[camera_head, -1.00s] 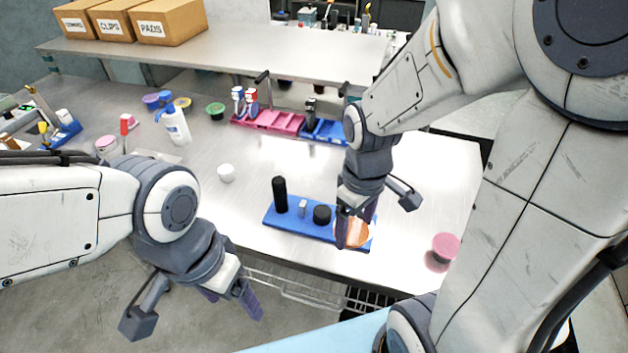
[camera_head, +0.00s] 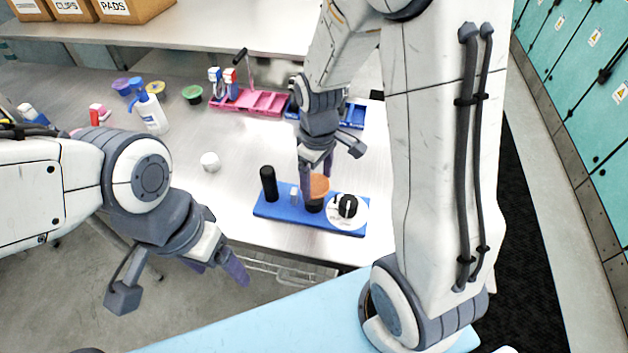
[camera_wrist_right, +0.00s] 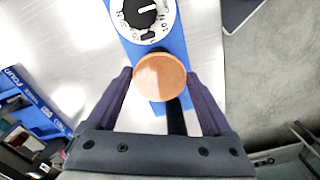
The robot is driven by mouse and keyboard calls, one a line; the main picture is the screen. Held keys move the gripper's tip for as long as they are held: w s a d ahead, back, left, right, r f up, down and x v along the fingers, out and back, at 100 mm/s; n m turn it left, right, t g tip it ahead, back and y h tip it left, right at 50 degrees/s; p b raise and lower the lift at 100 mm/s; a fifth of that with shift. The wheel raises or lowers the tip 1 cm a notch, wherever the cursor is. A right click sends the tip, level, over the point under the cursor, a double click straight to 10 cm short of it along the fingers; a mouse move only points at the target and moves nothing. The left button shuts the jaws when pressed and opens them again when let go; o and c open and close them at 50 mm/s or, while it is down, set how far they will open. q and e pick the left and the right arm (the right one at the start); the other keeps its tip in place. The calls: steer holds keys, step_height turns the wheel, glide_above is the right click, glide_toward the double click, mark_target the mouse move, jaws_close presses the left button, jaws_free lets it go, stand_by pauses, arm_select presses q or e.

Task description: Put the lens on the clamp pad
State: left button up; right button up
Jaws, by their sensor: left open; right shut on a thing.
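The lens looks like an orange disc (camera_head: 319,186), and it also shows in the right wrist view (camera_wrist_right: 160,77). My right gripper (camera_head: 316,178) is shut on it, with one finger at each side. The disc is over a short black cylinder (camera_head: 314,206) on the blue base (camera_head: 280,212); this cylinder may be the clamp pad. In the wrist view the disc hides the cylinder, and I cannot tell whether they touch. My left gripper (camera_head: 216,268) is open and empty, off the table's front edge.
The blue base also carries a tall black post (camera_head: 269,184), a small grey block (camera_head: 294,195) and a white dial with a black knob (camera_head: 347,208). A white cylinder (camera_head: 210,161) stands to the left. A pink tray (camera_head: 250,101) and a pump bottle (camera_head: 151,114) are farther back.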

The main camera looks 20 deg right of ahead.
mark_target(316, 184)
steer(key=shift+w+f, duration=0.2)
steer(key=shift+f+p, duration=0.3)
steer(key=shift+f, duration=1.7)
steer(key=shift+f, duration=0.1)
